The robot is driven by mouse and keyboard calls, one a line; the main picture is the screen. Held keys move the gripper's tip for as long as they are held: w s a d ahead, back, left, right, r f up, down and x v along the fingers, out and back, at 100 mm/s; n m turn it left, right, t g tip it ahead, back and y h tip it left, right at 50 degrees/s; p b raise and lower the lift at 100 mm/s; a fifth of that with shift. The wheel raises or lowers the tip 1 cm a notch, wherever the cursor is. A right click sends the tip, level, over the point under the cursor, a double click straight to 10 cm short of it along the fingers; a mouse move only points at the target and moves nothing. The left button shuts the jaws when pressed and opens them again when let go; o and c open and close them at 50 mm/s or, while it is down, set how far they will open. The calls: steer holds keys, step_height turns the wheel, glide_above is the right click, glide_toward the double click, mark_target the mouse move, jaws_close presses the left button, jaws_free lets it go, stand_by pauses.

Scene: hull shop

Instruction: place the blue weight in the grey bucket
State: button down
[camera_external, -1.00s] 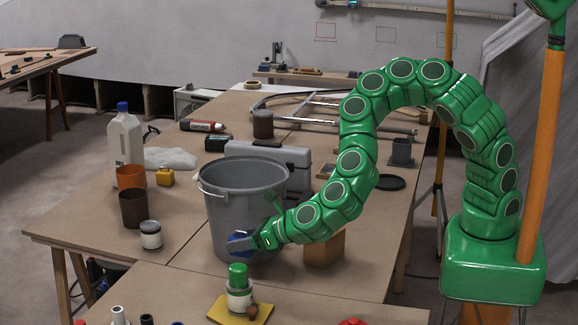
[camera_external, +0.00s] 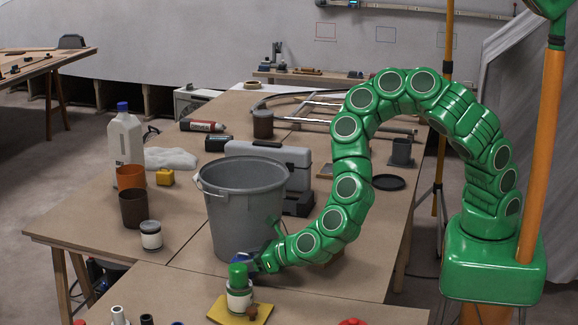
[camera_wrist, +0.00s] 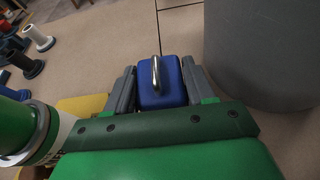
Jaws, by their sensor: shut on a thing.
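The blue weight (camera_wrist: 172,93), a block with a metal handle on top, sits between the two grey fingers of my gripper (camera_wrist: 160,88) in the wrist view. My gripper is shut on it. In the external view the gripper (camera_external: 257,262) is low, in front of the grey bucket's base, and only a sliver of blue shows. I cannot tell whether the weight touches the table. The grey bucket (camera_external: 242,215) stands upright on the table just behind the gripper; its side (camera_wrist: 265,45) fills the upper right of the wrist view. The weight is outside the bucket.
A green-capped jar (camera_external: 238,285) on a yellow pad (camera_external: 222,311) stands close beside my gripper. A dark cup (camera_external: 134,209), an orange cup (camera_external: 130,177) and a small jar (camera_external: 150,236) stand left of the bucket. A grey case (camera_external: 268,152) lies behind it.

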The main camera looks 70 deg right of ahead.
steer(key=shift+f, duration=0.9)
steer(key=shift+c, duration=2)
jaws_free()
steer(key=shift+f, duration=0.15)
steer(key=shift+v, duration=2.65)
steer(key=shift+s+a+r, duration=0.25)
steer(key=shift+s+r, duration=0.05)
steer(key=shift+s, duration=0.35)
steer(key=shift+s+d+r, duration=0.15)
steer(key=shift+s+r, duration=0.05)
steer(key=shift+s, duration=0.15)
steer(key=shift+r, duration=0.1)
